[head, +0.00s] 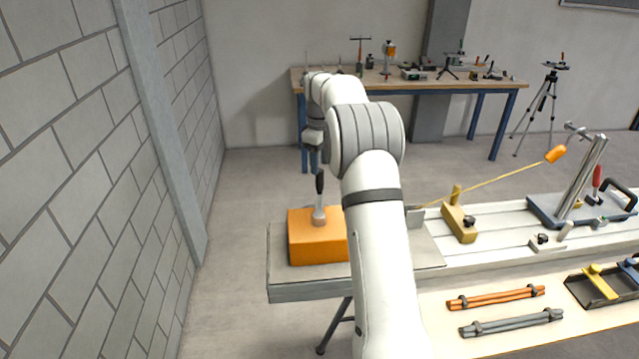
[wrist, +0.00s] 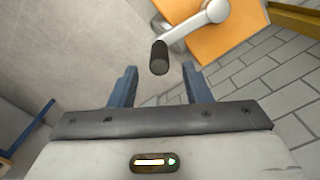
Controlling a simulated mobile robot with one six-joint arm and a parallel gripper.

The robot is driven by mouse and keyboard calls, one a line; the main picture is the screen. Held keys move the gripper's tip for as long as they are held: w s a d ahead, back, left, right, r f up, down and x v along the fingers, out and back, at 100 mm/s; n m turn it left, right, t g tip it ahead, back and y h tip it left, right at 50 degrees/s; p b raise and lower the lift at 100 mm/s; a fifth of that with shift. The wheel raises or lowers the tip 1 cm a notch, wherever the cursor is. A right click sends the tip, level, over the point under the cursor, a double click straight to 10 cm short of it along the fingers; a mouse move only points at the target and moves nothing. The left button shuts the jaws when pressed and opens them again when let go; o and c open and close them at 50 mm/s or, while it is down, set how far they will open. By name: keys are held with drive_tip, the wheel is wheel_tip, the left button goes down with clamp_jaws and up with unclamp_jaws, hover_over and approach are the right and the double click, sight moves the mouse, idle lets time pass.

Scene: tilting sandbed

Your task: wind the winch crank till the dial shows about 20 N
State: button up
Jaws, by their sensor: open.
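The orange winch box (head: 318,245) stands on the left end of the bench. Its silver crank arm (head: 319,216) carries a black handle (head: 320,182), which points up. In the wrist view the crank arm (wrist: 193,24) and handle (wrist: 159,57) show in front of the orange top. My gripper (wrist: 159,70) is open, its two blue fingers apart, with the handle's end in line with the gap between them. I cannot tell whether the handle is inside the gap; neither finger appears to touch it. I cannot make out a dial; my arm hides part of the bench.
A yellow cord (head: 490,182) runs from behind my arm to an orange piece (head: 555,154) by a slanted post (head: 582,178). A yellow block (head: 459,222) stands on the bench. A block wall (head: 70,150) is at left. Bundled rods (head: 495,297) lie in front.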

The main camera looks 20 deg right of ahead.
sight(320, 183)
drive_tip(key=shift+f+p, duration=0.65)
drive_tip(key=shift+f, duration=3.3)
clamp_jaws()
